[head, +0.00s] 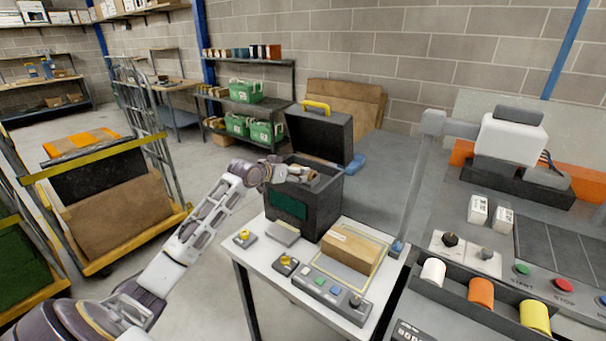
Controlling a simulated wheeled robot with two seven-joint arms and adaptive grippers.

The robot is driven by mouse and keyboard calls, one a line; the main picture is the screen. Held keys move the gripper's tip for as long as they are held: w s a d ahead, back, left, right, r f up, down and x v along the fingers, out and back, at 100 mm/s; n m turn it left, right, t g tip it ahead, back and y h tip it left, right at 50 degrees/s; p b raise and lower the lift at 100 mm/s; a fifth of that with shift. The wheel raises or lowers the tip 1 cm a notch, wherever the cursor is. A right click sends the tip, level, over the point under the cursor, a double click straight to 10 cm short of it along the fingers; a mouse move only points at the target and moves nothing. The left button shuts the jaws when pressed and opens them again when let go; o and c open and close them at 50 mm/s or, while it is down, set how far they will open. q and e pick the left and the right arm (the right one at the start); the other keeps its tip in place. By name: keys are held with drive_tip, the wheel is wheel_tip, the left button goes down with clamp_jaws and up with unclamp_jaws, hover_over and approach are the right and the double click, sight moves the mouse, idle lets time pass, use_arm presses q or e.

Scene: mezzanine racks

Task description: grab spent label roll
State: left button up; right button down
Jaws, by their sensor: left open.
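A dark box-shaped machine (325,205) with a green front panel stands on a small white table. Its black lid (325,138) with a yellow handle is raised. My left gripper (297,173) reaches in from the left over the machine's open top, with its jaws open. A small tan-brown round piece (309,178), perhaps the spent label roll, shows inside the opening right at the fingertips. I cannot tell whether they touch it. The machine's walls and my gripper hide much of the inside. My right gripper is not in view.
A cardboard box (352,250) and a button panel (330,291) share the white table (247,260). White, orange (481,291) and yellow rolls sit in a black holder at right. A loaded cart (120,212) stands at left.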

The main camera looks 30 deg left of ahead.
use_arm(q)
drive_tip(key=shift+w, duration=0.1)
idle(0.3)
drive_tip(key=shift+p+x, duration=0.65)
drive_tip(key=shift+x, duration=1.8)
drive_tip(key=shift+a, duration=0.1)
drive_tip(key=c, duration=0.7)
